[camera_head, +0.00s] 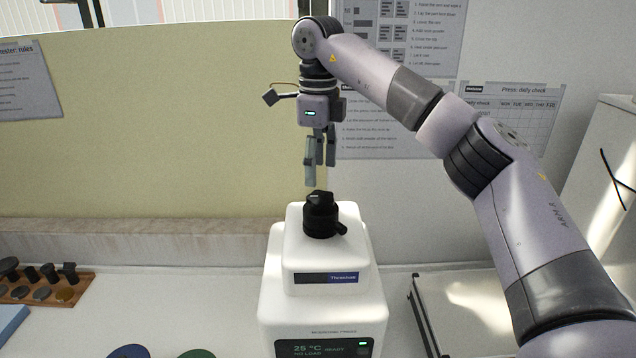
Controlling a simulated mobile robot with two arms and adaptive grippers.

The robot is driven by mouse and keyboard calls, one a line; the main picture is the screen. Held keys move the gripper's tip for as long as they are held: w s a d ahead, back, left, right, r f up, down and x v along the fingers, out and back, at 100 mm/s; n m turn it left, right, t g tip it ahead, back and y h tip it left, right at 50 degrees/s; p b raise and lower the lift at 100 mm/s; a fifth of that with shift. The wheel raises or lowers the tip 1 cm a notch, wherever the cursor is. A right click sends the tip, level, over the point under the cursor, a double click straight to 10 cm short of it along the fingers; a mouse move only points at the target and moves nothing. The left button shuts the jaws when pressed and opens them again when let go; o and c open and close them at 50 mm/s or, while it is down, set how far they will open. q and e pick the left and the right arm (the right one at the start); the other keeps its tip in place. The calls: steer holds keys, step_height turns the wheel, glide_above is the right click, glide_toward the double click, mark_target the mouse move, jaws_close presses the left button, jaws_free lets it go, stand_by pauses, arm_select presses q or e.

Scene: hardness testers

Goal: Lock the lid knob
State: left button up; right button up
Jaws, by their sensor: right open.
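The lid knob (320,214) is a black round knob with a small side lever at its lower right. Whether the knob is locked cannot be told. My left gripper is not in view.
A wooden rack (72,289) with several dark pieces stands at the left, beside a blue item (10,322). Blue (130,351) and green (198,354) discs lie at the front edge. A grey-topped unit (462,298) stands at the right. A wall with posters rises behind.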

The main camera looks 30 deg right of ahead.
mark_target(318, 195)
step_height(318, 195, up, 7)
stand_by(0.3)
steer(key=shift+f, duration=0.15)
stand_by(0.3)
